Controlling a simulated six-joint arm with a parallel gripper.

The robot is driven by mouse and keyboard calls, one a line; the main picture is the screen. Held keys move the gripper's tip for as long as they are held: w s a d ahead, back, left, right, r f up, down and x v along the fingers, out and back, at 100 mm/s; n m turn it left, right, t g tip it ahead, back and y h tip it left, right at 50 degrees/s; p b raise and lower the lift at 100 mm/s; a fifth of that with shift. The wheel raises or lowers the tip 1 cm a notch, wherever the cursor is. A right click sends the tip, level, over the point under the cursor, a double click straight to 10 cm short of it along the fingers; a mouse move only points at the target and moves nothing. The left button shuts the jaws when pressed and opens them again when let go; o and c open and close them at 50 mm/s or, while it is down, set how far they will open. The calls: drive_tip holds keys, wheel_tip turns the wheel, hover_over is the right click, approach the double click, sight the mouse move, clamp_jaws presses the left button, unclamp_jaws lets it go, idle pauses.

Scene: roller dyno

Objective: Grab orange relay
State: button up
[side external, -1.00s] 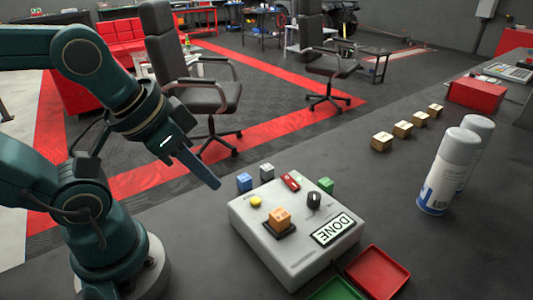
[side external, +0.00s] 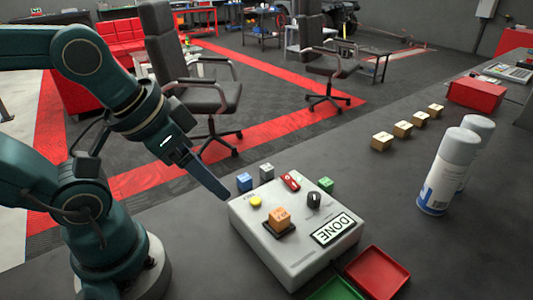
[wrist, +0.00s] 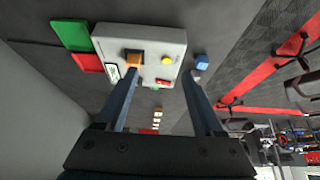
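The orange relay (side external: 279,216) is a small orange block on a dark pad on top of a grey control box (side external: 300,262). In the wrist view the relay (wrist: 134,59) shows close to the tip of the left finger. My gripper (side external: 226,197) is above the box's left edge in the side view, left of the relay and apart from it. In the wrist view my gripper (wrist: 161,74) has its two fingers wide apart with nothing held between them.
Red (side external: 378,272) and green (side external: 335,289) trays lie in front. Spray cans (side external: 447,175) stand right.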

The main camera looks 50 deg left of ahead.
drive_tip(key=n+g+h, duration=0.7)
drive_tip(key=n+h, duration=0.4)
drive_tip(key=n, duration=0.3)
hover_over(275, 210)
drive_tip(key=a, duration=0.1)
drive_tip(key=f, duration=0.2)
drive_tip(key=s+f, duration=0.1)
drive_tip(key=shift+f, duration=0.4)
drive_tip(key=a+f+n, duration=0.1)
drive_tip(key=w+a+f+n+h, duration=0.1)
drive_tip(key=f, duration=0.1)
drive_tip(key=a+f+n+t+h, duration=0.1)
drive_tip(key=shift+w+f+n, duration=0.15)
drive_tip(key=shift+n, duration=0.15)
drive_tip(key=shift+f+h, duration=0.2)
drive_tip(key=shift+h, duration=0.1)
drive_tip(key=shift+x, duration=2.4)
